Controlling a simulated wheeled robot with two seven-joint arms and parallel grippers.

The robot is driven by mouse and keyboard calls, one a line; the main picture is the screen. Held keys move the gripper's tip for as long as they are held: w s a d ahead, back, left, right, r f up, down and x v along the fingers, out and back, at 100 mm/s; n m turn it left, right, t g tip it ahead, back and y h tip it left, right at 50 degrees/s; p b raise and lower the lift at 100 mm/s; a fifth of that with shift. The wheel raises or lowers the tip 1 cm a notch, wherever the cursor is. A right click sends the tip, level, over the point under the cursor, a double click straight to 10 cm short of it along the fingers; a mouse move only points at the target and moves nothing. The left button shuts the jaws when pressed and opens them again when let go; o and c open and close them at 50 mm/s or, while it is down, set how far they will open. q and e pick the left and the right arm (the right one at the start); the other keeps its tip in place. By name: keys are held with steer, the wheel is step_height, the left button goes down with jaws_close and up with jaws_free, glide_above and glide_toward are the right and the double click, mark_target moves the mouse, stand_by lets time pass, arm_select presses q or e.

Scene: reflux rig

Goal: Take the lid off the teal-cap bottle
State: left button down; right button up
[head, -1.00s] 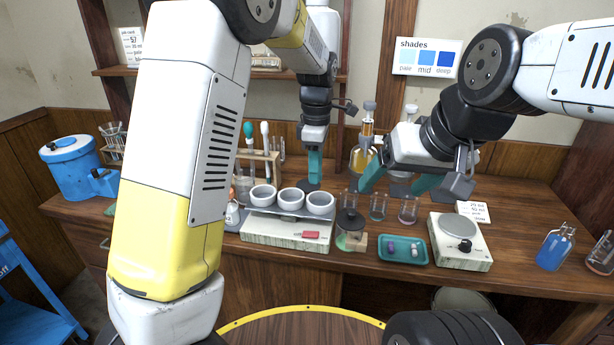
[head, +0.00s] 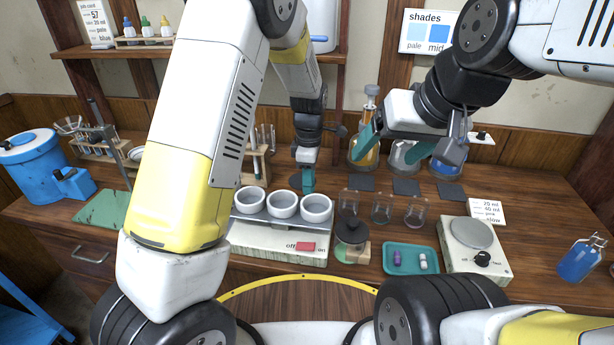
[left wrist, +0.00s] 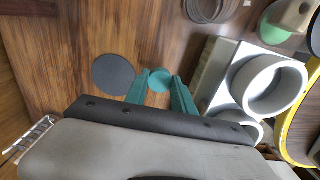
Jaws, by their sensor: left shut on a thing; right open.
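My left gripper (head: 308,187) is low over the bench, behind the three white bowls. In the left wrist view its teal fingers (left wrist: 160,90) are shut on a round teal cap (left wrist: 159,79), seen from above. The bottle under that cap is hidden, so I cannot tell whether cap and bottle are joined. A dark round pad (left wrist: 113,75) lies on the wood beside the cap. My right gripper (head: 388,154) is open and empty, above the back of the bench in front of the amber flask (head: 366,148).
White bowls (head: 283,204) on a stand are close to my left gripper. A tube rack (head: 258,165) is left of it. Glass beakers (head: 382,208), a teal tray (head: 411,270) and a hotplate (head: 472,234) are to the right. Dark square mats (head: 406,187) lie behind the beakers.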

arm_select(q)
steer(key=shift+f, duration=1.9)
steer(key=shift+f, duration=0.15)
steer(key=c, duration=1.1)
jaws_free()
steer(key=shift+o, duration=0.2)
